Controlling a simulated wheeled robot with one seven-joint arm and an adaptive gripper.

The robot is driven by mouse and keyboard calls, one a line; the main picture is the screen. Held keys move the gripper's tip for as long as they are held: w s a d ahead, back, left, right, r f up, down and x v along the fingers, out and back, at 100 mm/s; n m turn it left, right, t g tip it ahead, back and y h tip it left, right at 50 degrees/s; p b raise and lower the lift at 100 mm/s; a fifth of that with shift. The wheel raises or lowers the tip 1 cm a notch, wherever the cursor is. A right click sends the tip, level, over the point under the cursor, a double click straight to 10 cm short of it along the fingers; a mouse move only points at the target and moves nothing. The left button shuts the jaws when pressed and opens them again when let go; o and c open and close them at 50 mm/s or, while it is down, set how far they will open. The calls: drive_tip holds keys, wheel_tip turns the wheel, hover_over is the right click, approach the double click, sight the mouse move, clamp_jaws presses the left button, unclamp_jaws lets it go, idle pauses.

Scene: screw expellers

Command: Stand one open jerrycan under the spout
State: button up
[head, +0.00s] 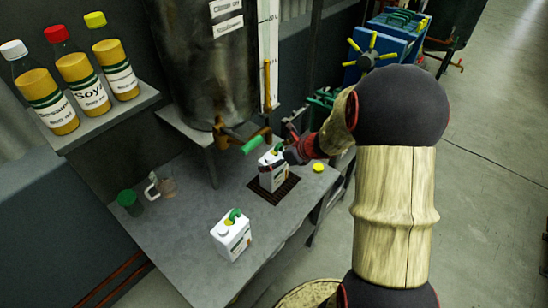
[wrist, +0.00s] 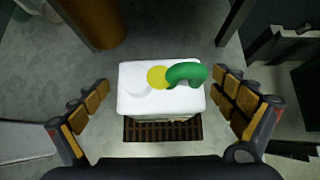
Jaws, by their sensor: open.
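A white jerrycan (head: 272,178) with a green handle stands upright on the dark grate (head: 288,190), close below the tank's spout (head: 222,139) with its green lever (head: 256,141). My gripper (head: 291,152) is at this can. In the wrist view my gripper (wrist: 165,100) is open, its fingers on either side of the can (wrist: 135,95) with a gap at each side. A yellow round patch (wrist: 157,76) shows on its top; I cannot tell if it is a cap or an opening. A second jerrycan (head: 232,238) stands nearer on the table.
A yellow cap (head: 318,168) lies on the table (head: 185,225) right of the grate. A green cup (head: 130,203) and a mug-like item (head: 155,187) stand at the left. Bottles (head: 75,75) line a shelf above. The metal tank (head: 205,65) rises behind the grate.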

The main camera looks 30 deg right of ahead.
drive_tip(key=p+v, duration=0.4)
drive_tip(key=v, duration=0.8)
